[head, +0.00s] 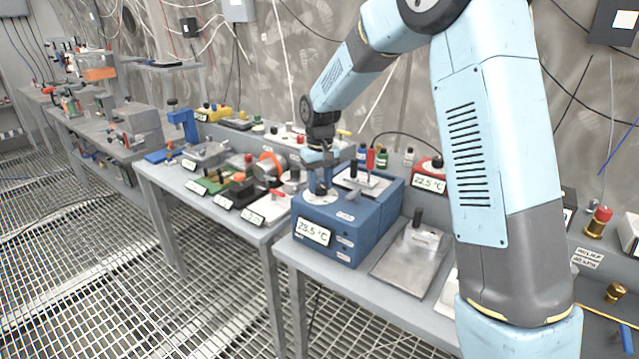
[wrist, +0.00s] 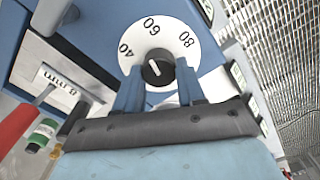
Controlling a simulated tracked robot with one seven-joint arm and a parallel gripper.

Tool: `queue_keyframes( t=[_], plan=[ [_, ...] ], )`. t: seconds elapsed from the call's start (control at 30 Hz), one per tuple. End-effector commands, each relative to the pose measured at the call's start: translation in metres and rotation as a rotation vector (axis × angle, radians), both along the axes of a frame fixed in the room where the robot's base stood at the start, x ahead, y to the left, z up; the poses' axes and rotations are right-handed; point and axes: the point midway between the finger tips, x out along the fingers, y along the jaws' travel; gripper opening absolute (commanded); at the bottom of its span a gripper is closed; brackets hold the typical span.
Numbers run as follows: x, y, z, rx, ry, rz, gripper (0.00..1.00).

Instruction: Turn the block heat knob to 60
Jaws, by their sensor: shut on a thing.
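The block heater is a blue box (head: 365,228) on the near bench in the head view, with a display (head: 313,231) reading about 73.5 °C. The black block heat knob (wrist: 158,68) sits on a white dial (wrist: 185,53) marked 40, 60 and 80 in the wrist view. My gripper (wrist: 158,77) is shut on the knob, one blue finger on each side. A small white mark on the knob faces roughly the 60 side; its exact reading is unclear. In the head view my gripper (head: 319,184) is over the heater's front top, hiding the knob.
A red-handled probe (head: 370,160) stands upright on the heater's top, behind my gripper. A flat metal plate with a black handle (head: 411,250) lies to the right. A red device (head: 429,178) reading about 22.5 °C is behind. The left bench (head: 163,182) is crowded with instruments.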

Motion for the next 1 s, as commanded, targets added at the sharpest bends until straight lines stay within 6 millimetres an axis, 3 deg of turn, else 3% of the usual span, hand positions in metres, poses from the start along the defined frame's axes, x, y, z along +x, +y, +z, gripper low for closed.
queue_keyframes(
  t=[0.4,1.0],
  plan=[
    [0.0029,0.0004,0.0027,0.004,-0.009,-0.216,0.09],
    [0.0032,-0.0005,0.0028,0.004,-0.009,-0.257,0.09]
  ],
)
